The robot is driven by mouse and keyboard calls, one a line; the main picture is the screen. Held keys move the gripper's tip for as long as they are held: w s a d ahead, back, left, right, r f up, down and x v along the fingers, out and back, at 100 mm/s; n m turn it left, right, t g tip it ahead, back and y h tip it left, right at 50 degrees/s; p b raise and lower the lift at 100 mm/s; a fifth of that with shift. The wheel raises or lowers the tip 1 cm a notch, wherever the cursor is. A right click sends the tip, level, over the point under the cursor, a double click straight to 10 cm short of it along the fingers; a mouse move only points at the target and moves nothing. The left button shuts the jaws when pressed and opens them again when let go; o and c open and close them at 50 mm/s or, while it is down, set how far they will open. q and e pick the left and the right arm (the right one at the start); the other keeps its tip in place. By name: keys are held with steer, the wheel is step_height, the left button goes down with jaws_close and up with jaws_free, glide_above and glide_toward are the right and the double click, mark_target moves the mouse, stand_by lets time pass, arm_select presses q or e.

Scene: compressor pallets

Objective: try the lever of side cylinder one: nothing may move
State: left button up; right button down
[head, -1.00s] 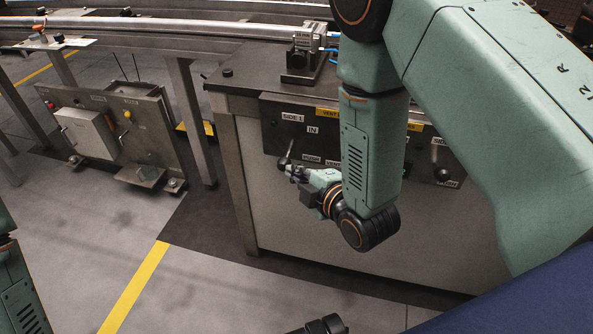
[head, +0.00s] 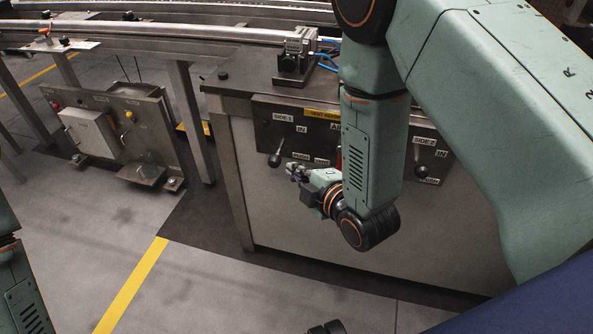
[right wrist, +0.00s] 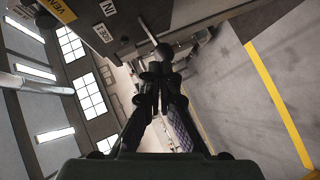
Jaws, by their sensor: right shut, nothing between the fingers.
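The side 1 lever (head: 276,156) is a short rod with a black ball knob on the dark valve panel (head: 262,131), below the SIDE 1 label. It hangs down, tilted slightly left in the head view. My right gripper (head: 291,169) is shut and empty, just right of and below the knob. In the right wrist view, the lever's knob (right wrist: 164,51) shows just beyond the closed fingertips (right wrist: 158,72); I cannot tell whether they touch.
The side 2 lever (head: 416,154) is on the right of the panel, past my right arm. A cylinder block (head: 298,52) with blue hoses sits on the bench top. A metal stand with a white box (head: 90,133) is at left. The floor in front is clear.

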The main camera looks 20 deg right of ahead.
steer(key=r+p+v, duration=0.1)
steer(key=p+v, duration=0.1)
steer(key=v, duration=0.7)
steer(key=shift+w+d+r, duration=0.3)
steer(key=shift+w+r, duration=0.05)
steer(key=shift+w, duration=0.1)
